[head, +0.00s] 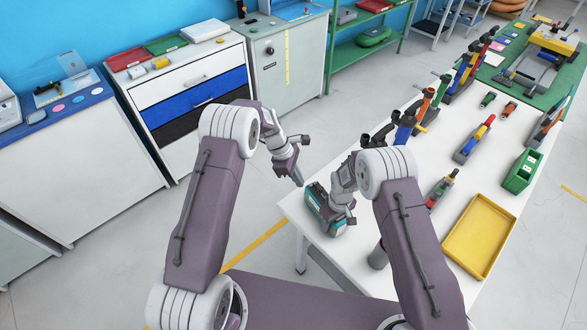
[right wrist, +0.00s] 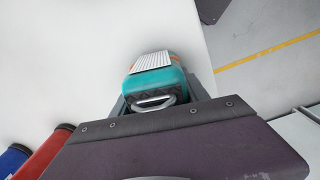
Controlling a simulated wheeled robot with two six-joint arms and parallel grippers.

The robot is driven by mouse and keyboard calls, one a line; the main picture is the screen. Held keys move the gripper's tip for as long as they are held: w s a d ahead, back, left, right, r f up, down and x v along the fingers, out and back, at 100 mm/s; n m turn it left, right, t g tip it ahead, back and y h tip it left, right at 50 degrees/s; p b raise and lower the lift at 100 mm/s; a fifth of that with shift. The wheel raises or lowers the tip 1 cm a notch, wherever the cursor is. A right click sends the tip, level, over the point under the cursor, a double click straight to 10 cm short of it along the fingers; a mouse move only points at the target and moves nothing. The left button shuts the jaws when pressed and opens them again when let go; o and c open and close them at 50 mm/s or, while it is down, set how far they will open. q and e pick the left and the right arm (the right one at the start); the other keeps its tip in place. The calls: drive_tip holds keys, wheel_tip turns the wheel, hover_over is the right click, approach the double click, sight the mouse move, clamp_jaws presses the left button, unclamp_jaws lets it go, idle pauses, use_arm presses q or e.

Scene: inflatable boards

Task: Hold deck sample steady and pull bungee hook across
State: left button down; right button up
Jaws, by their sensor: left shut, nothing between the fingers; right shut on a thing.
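In the right wrist view the block (right wrist: 158,82) shows a pale ribbed pad, an orange edge and a light curved handle or loop. My right gripper (head: 336,212) is shut on this block, with its fingers on either side; my own wrist hides part of it. My left gripper (head: 298,179) is shut and empty, apart from the block, near the table's left corner. I cannot make out a bungee hook.
The white table (head: 405,262) holds a yellow tray (head: 478,235), a green bin (head: 522,171) and several colored tools in rows. Cabinets (head: 195,85) line the blue wall. Open floor lies left of the table.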

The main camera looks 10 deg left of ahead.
sight(316, 193)
use_arm(q)
drive_tip(key=shift+d+f, duration=0.15)
drive_tip(key=shift+d, duration=0.95)
drive_tip(key=shift+d+f, duration=0.1)
drive_tip(key=shift+d, duration=0.95)
drive_tip(key=shift+s+d, duration=1.6)
drive_tip(key=shift+s, duration=0.15)
drive_tip(key=shift+a, duration=0.15)
